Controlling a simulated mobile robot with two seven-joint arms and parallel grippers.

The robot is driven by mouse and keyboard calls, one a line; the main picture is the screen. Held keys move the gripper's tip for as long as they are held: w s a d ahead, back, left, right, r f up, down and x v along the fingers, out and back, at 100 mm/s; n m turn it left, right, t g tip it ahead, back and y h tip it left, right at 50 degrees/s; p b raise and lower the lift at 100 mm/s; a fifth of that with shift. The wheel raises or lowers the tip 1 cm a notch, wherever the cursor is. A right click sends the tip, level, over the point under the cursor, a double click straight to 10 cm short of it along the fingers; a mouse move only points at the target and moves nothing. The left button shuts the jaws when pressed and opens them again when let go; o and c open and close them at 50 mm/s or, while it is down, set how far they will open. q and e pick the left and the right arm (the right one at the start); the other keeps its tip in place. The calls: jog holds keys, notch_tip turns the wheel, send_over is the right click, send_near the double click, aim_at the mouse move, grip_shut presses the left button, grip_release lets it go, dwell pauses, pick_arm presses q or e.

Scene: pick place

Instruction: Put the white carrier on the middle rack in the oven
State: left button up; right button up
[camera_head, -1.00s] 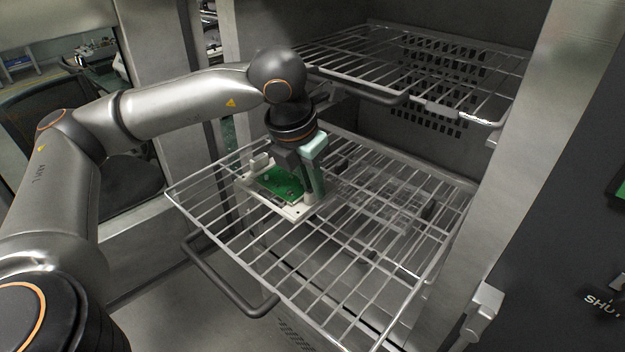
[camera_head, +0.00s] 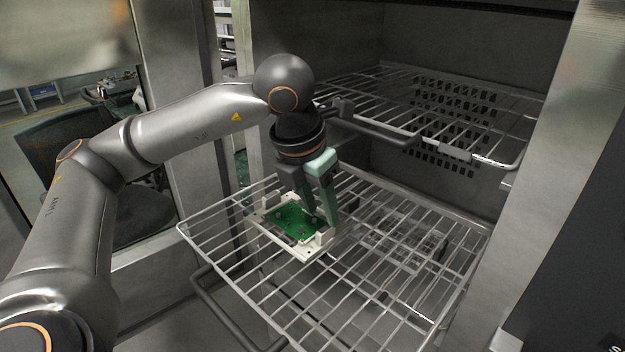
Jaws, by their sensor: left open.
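The white carrier (camera_head: 297,246) holds a green circuit board (camera_head: 291,221) and lies flat on the pulled-out middle rack (camera_head: 375,283), toward the rack's left side. My left gripper (camera_head: 320,205) is open, with its fingers pointing down at the carrier's far right edge. The fingers hide part of that edge. I cannot tell whether they touch it. The oven (camera_head: 440,38) stands open around the rack. My right gripper is not in view.
An upper rack (camera_head: 420,105) sits above and behind the middle rack, close to my left wrist. A dark handle bar (camera_head: 225,312) runs along the middle rack's front. The rack's right part is bare. A steel oven frame (camera_head: 560,150) stands at right.

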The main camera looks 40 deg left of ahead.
pick_arm(q)
jog(key=v, duration=0.7)
jog(key=shift+r, duration=0.4)
jog(key=shift+s, duration=0.15)
